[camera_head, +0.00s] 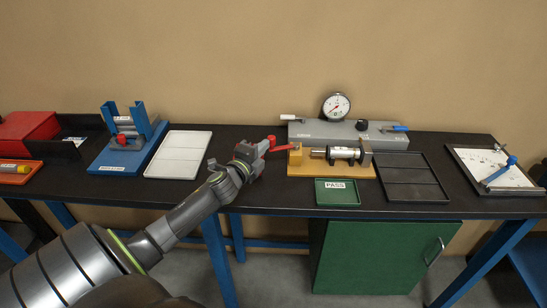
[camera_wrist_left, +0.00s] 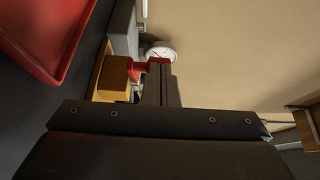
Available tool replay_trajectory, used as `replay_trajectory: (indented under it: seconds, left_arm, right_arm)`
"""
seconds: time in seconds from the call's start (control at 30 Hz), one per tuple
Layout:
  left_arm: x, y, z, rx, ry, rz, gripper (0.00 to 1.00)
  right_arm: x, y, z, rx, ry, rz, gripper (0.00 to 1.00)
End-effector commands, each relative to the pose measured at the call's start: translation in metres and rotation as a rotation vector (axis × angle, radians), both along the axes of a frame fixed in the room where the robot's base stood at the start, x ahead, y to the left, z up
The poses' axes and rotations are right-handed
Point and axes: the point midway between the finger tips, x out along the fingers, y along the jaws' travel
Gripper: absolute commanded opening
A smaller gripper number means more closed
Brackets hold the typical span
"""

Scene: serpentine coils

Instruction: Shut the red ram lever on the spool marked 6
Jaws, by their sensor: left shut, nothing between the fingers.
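The red ram lever (camera_head: 282,147) sticks out to the left from the yellow block (camera_head: 296,155) of a fixture on a wooden base (camera_head: 330,171). A silver spool (camera_head: 343,153) lies in this fixture; no number 6 is legible on it. My left gripper (camera_head: 262,147) is shut and empty at the lever's outer left end; I cannot tell whether it touches. In the left wrist view my shut fingers (camera_wrist_left: 161,85) point at the red lever (camera_wrist_left: 138,72), which they partly hide, beside the yellow block (camera_wrist_left: 112,75). My right gripper is out of view.
A grey gauge block (camera_head: 345,132) with a dial (camera_head: 336,105) stands behind the fixture. A green PASS tray (camera_head: 337,192) lies in front, a black tray (camera_head: 412,178) to the right. A white tray (camera_head: 178,155) and blue stand (camera_head: 128,155) are left. The wrist view shows a red tray (camera_wrist_left: 45,40).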

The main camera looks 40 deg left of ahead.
Motion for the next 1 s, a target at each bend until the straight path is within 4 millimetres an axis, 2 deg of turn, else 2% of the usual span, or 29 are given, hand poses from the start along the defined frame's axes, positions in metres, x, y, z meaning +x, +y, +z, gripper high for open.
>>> replay_trajectory:
  seconds: [0.3,1.0]
  left_arm:
    - [0.008,0.014,0.0,0.001,0.001,0.002,0.0]
    - [0.009,0.016,0.001,0.0,0.0,0.0,0.0]
  right_arm:
    - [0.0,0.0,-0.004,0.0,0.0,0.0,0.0]
    - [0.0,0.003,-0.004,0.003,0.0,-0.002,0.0]
